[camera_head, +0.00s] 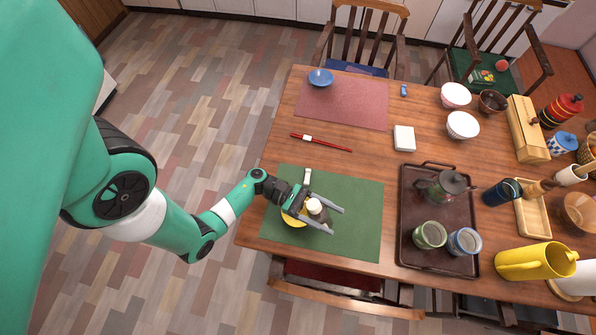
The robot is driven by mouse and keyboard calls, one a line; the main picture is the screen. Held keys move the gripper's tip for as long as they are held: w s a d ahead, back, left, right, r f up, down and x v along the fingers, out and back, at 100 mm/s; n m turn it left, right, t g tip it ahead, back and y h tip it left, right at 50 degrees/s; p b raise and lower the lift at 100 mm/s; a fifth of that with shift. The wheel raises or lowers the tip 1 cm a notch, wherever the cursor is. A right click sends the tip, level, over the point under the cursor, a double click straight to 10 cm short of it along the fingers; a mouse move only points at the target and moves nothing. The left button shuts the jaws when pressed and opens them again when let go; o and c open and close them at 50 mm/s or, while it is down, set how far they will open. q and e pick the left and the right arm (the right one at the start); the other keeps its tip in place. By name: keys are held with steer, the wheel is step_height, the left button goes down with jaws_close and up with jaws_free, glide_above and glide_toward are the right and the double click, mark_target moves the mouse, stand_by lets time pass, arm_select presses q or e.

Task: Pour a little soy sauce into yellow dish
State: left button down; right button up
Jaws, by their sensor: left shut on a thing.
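My left gripper (335,220) reaches in from the left over the table. It is shut on a small bottle, the soy sauce bottle (314,206), which has a pale top and a dark body. The yellow dish (290,220) lies on the green placemat (358,225), just left of the bottle. The gripper and bottle hide most of the dish. I cannot tell how far the bottle is tilted or whether sauce is flowing. My right gripper is not in view.
Red chopsticks (335,146) lie above the green mat. A blue bowl (320,77) sits on the red mat (345,103). To the right, a dark tray (408,255) holds a teapot and two cups.

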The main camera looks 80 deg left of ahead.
mark_target(319, 207)
arm_select(q)
steer(key=shift+s+a+t+b, duration=0.25)
steer(key=shift+t+b, duration=0.25)
steer(key=shift+s+a+r+t+h, duration=0.2)
steer(key=shift+s+r+t+h, duration=0.15)
steer(key=shift+r+h, duration=0.15)
steer(key=shift+s+a+r+t+h, duration=0.2)
steer(key=shift+r+t+h, duration=0.2)
steer(key=shift+r, duration=0.2)
step_height(319, 207, up, 2)
steer(key=shift+s+r+t+h+p, duration=0.1)
steer(key=shift+r+t+h+p, duration=0.15)
steer(key=shift+t+h+p, duration=0.25)
steer(key=shift+s, duration=0.1)
steer(key=shift+a+r+t+h+p, duration=0.1)
steer(key=shift+r+t+h+p, duration=0.6)
steer(key=shift+r, duration=0.9)
steer(key=shift+s+a+r+t+h, duration=0.15)
steer(key=shift+r+t+h, duration=0.25)
steer(key=shift+r+t, duration=0.65)
stand_by(1.9)
